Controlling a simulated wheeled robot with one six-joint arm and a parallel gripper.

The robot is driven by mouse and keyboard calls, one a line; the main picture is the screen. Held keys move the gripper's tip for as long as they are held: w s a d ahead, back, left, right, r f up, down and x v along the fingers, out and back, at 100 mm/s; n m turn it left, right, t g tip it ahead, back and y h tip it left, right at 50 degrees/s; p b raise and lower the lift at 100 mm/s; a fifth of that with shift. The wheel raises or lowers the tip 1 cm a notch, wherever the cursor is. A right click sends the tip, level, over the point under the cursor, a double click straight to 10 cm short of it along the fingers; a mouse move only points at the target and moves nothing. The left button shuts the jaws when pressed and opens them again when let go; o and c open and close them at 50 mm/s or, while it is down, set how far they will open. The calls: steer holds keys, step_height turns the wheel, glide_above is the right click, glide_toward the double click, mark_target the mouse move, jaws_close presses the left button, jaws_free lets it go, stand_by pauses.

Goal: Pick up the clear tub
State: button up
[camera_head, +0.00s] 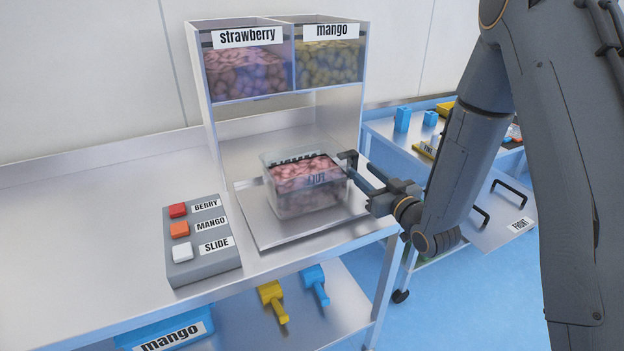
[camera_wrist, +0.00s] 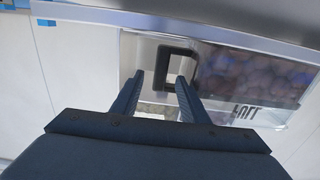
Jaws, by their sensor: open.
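The clear tub (camera_head: 306,193) is a see-through box filled with pinkish pieces up to a marked line. It stands upright on the metal plate (camera_head: 285,235) under the dispenser. A dark handle (camera_head: 349,159) sticks out from its right side. My gripper (camera_head: 362,177) is at the tub's right side, close to that handle. In the wrist view my gripper (camera_wrist: 158,82) is open, with the tub's dark handle (camera_wrist: 177,65) just beyond and between the fingertips. The filled tub (camera_wrist: 245,85) shows to the right there. I cannot tell whether the fingers touch the handle.
The dispenser's strawberry bin (camera_head: 245,72) and mango bin (camera_head: 330,66) hang above the tub. A grey button box (camera_head: 200,240) stands to the left. Scoops (camera_head: 272,297) lie on the shelf below. A cart (camera_head: 480,215) stands behind my arm. The left counter is clear.

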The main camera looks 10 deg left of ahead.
mark_target(356, 164)
steer(key=p+x, duration=0.1)
steer(key=x, duration=0.3)
steer(key=shift+w+a, duration=0.1)
steer(key=shift+c, duration=0.2)
steer(key=shift+r, duration=0.1)
jaws_close()
